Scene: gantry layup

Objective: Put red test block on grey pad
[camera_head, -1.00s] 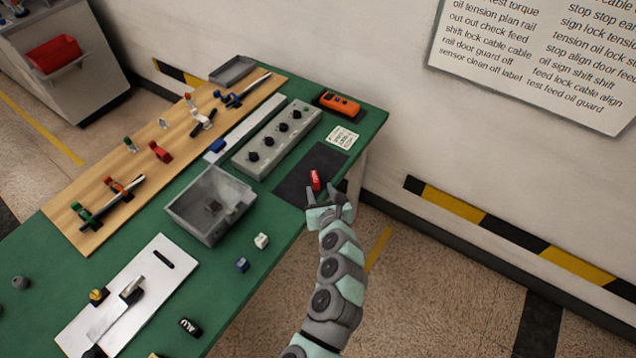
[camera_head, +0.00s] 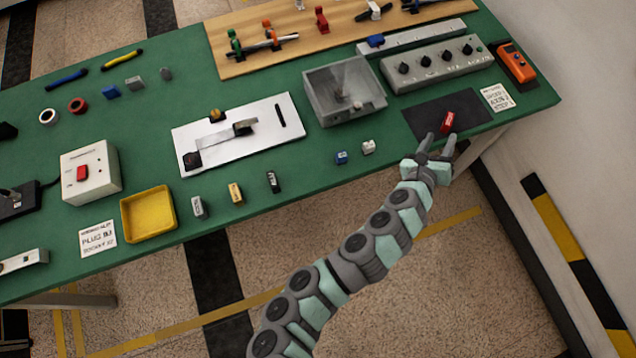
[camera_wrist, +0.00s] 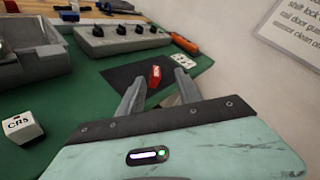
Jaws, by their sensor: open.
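The red test block (camera_head: 448,122) stands on the dark grey pad (camera_head: 424,118) near the right end of the green table. It also shows in the wrist view (camera_wrist: 155,76), on the grey pad (camera_wrist: 118,78) ahead of the fingers. My gripper (camera_head: 437,142) is open and empty at the pad's front edge, its fingers pointing toward the block. In the wrist view the block appears between the two fingertips (camera_wrist: 160,84) but beyond them. I see no finger touching it.
The floor in front is clear.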

